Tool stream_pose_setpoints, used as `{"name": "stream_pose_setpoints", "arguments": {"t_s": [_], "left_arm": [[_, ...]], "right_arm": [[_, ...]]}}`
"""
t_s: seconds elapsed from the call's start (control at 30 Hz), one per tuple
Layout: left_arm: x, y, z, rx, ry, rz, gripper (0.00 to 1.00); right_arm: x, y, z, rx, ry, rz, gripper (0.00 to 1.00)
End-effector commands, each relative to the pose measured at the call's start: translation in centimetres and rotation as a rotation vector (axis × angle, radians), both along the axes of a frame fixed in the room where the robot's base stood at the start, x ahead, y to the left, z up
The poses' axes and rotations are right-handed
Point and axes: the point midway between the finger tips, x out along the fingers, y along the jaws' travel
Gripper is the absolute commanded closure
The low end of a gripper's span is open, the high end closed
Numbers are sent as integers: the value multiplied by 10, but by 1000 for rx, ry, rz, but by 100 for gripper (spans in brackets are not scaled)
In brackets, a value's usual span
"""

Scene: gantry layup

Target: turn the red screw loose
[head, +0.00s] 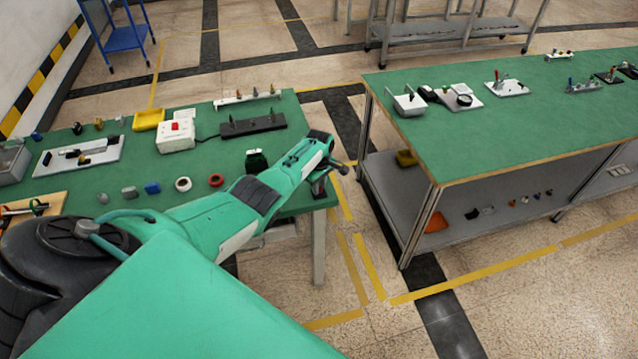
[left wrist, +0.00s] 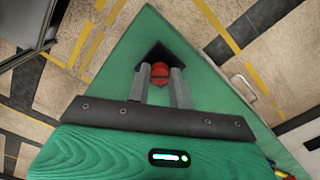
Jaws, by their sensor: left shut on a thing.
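The red screw (left wrist: 160,69) shows in the left wrist view as a round red head with a dark slot across it. It stands at a dark block or plate (left wrist: 183,55) near the corner of the green table. My left gripper (left wrist: 160,80) has one grey finger on each side of the red head and is shut on it. In the head view my left arm reaches over the right end of the near table, with the left gripper (head: 319,184) at its end. The arm hides the screw there. My right gripper is not in view.
The near green table (head: 210,147) holds a white box with a red button (head: 176,136), a dark rack (head: 252,126), a yellow bin (head: 148,119) and a red ring (head: 216,180). A second green-topped table (head: 530,120) stands right, across a floor gap.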

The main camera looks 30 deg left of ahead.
Motion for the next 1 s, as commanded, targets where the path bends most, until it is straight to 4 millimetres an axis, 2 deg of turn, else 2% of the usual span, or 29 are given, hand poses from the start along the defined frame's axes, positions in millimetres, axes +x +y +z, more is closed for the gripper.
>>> {"name": "stream_pose_setpoints", "arguments": {"t_s": [0.6,1.0], "left_arm": [[2,2,3,2,-5,528,100],[2,2,3,3,-5,679,100]], "right_arm": [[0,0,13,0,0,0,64],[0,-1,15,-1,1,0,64]]}}
